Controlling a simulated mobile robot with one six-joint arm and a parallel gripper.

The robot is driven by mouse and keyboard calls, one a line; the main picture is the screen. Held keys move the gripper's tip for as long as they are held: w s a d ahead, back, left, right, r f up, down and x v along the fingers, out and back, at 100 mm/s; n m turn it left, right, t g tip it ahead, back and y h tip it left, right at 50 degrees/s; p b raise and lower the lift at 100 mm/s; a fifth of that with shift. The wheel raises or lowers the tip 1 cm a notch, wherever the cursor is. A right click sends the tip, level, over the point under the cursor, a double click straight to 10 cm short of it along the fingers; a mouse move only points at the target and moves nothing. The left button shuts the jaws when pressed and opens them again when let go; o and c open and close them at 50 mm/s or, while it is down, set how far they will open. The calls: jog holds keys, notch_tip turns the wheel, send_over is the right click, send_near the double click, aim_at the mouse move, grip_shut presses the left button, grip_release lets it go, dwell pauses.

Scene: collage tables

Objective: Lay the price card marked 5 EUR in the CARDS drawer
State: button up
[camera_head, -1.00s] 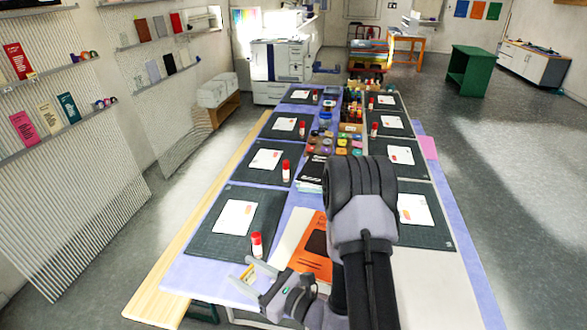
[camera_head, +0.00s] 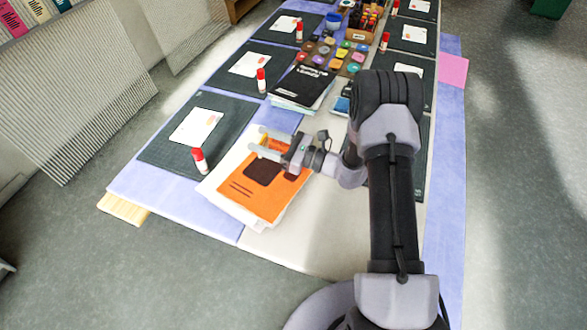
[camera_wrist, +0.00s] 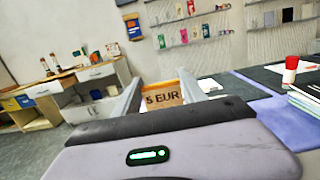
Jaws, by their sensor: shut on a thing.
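My gripper (camera_head: 257,139) is shut on the price card (camera_wrist: 163,96), an orange-bordered card reading "5 EUR", which stands upright between the fingers in the wrist view. A wooden cabinet (camera_wrist: 132,68) with white drawer fronts (camera_wrist: 95,73) stands at the left of the wrist view. One lower drawer (camera_wrist: 92,109) seems pulled out. No CARDS label can be read, so I cannot tell which drawer is the CARDS one.
Dark cutting mats (camera_head: 160,150) with papers and glue sticks (camera_head: 199,160) line the long table (camera_head: 285,245). Grey floor (camera_head: 90,235) is open to the left.

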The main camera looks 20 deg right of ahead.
jog(key=v, duration=0.3)
jog(key=b+v, duration=0.1)
jog(key=v, duration=0.5)
jog(key=shift+s+a+b, duration=0.25)
jog(key=shift+s+b, duration=0.15)
jog(key=shift+s+d+f, duration=0.15)
jog(key=shift+f, duration=0.25)
jog(key=shift+f+b, duration=0.95)
jog(key=shift+f, duration=0.45)
jog(key=shift+f, duration=0.2)
jog(key=o, duration=1.3)
jog(key=shift+r, duration=0.1)
